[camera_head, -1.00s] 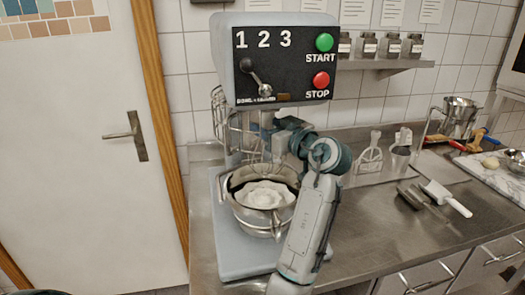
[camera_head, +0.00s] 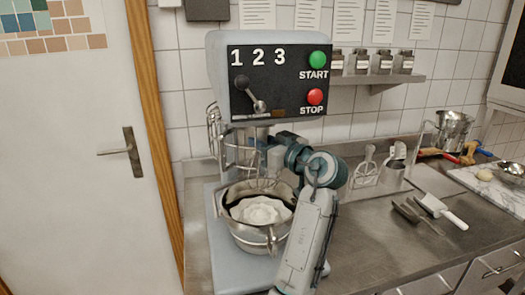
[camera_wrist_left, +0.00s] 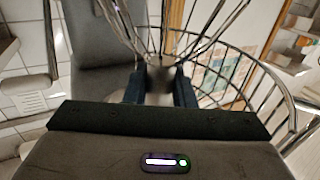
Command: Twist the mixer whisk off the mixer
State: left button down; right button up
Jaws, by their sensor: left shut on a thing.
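The mixer (camera_head: 218,95) is a tall grey machine with a black front panel, a lever and START and STOP buttons. A steel bowl (camera_head: 250,238) with a white mass in it stands under the mixer head. The wire whisk (camera_wrist_left: 165,28) spreads its wires at the top of the left wrist view. In the head view the whisk is mostly hidden, with some wires just above the bowl. My left gripper (camera_wrist_left: 160,88) is shut on the whisk's grey shank, one dark finger on each side. In the head view it reaches in under the mixer head from the right. My right gripper is not in view.
A wire guard (camera_head: 222,140) curves around the left side of the whisk area. Scrapers (camera_head: 432,208) lie on the steel counter (camera_head: 375,245) at right. Jars (camera_head: 380,62) stand on a wall shelf. A white door is at left.

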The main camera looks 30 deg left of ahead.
pick_arm(q)
jog(key=shift+n+g+b, duration=0.5)
jog(key=shift+g+b, duration=0.05)
jog(key=shift+g, duration=0.15)
jog(key=shift+g, duration=0.3)
jog(key=shift+b, duration=0.3)
jog(key=shift+f+n+g+y+b, duration=0.1)
jog(key=shift+n+g+y+b, duration=0.25)
jog(key=shift+n+g, duration=0.15)
jog(key=shift+n+g+b, duration=0.3)
jog(key=shift+n+g, duration=0.1)
jog(key=shift+g, duration=0.2)
